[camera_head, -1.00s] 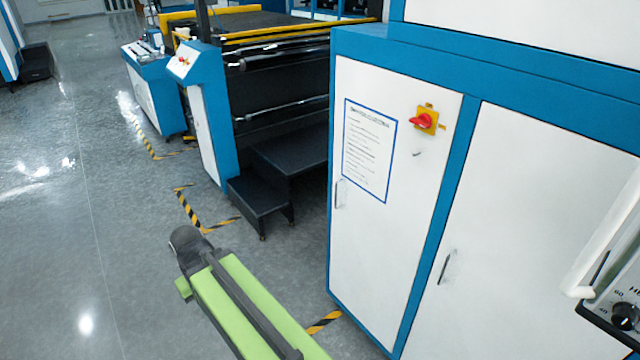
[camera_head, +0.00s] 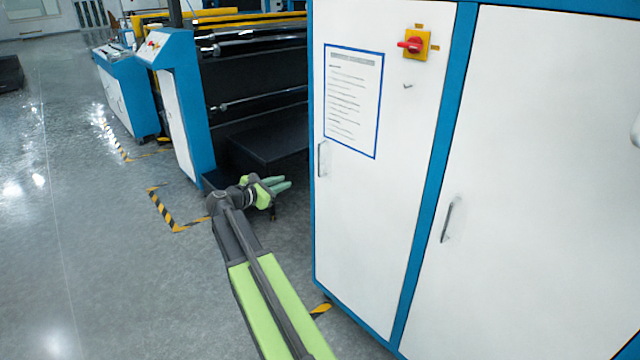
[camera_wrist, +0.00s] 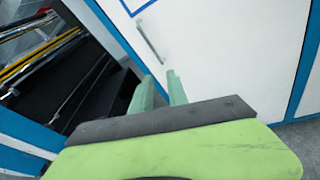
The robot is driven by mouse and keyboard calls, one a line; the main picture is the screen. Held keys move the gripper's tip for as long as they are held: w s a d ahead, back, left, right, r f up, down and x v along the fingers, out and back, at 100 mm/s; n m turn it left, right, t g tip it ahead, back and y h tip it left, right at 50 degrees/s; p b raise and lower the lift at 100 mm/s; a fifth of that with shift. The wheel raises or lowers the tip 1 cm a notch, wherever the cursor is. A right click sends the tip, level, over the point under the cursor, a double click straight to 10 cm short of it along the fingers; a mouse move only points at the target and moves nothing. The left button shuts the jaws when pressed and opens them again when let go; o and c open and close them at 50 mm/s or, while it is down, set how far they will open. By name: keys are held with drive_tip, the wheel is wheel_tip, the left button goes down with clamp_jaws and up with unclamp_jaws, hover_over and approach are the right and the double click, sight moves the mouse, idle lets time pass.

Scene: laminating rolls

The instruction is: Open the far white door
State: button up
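The far white door (camera_head: 365,190) is shut in its blue frame. It carries a blue-edged notice and a thin upright metal handle (camera_head: 322,158) near its left edge. My gripper (camera_head: 283,184) is to the left of this door, a little lower than the handle, with its fingers pointing right. In the wrist view my gripper (camera_wrist: 160,77) shows two pale green fingers with a gap between them, empty. The handle (camera_wrist: 150,43) shows beyond the fingertips, apart from them, on the white door (camera_wrist: 205,45).
A red rotary switch on a yellow plate (camera_head: 417,44) is on the same door. A nearer white door (camera_head: 540,180) with its own handle (camera_head: 447,220) stands to the right. Black steps (camera_head: 265,145) and a roller machine are behind my gripper. Grey floor is open at left.

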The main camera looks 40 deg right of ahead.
drive_tip(key=w+d+n, duration=0.1)
drive_tip(key=d, duration=0.6)
drive_tip(key=w+d+r+n+h+b, duration=0.1)
drive_tip(key=d, duration=0.6)
drive_tip(key=w+d+n+h, duration=0.1)
drive_tip(key=d, duration=0.6)
drive_tip(key=shift+w+d+r+n, duration=0.15)
drive_tip(key=shift+w+d+n, duration=0.15)
drive_tip(key=shift+n, duration=0.1)
drive_tip(key=shift+c, duration=0.3)
clamp_jaws()
drive_tip(key=shift+s, duration=0.1)
